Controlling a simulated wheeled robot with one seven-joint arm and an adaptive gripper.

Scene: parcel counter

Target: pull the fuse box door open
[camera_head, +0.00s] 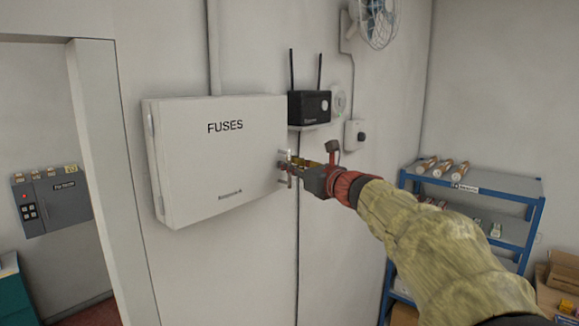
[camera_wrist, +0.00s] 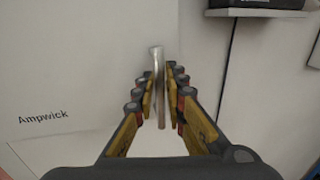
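The fuse box (camera_head: 205,178) is a white wall cabinet marked FUSES in the head view. Its door looks shut, lying flat over the box. In the wrist view the door (camera_wrist: 70,60) fills the left side, with the word Ampwick. A slim metal handle (camera_wrist: 159,85) stands upright near the door's right edge. My gripper (camera_head: 290,168) is at that edge, reaching in from the right. In the wrist view its fingers (camera_wrist: 160,88) stand on either side of the handle, with narrow gaps that look clear. The gripper hides part of the handle in the head view.
A black router (camera_head: 309,107) sits on a small shelf right of the box, above my gripper. A fan (camera_head: 375,20) hangs higher up. A blue-framed shelf rack (camera_head: 520,187) stands at the right. A doorway frame (camera_head: 105,160) is close on the left.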

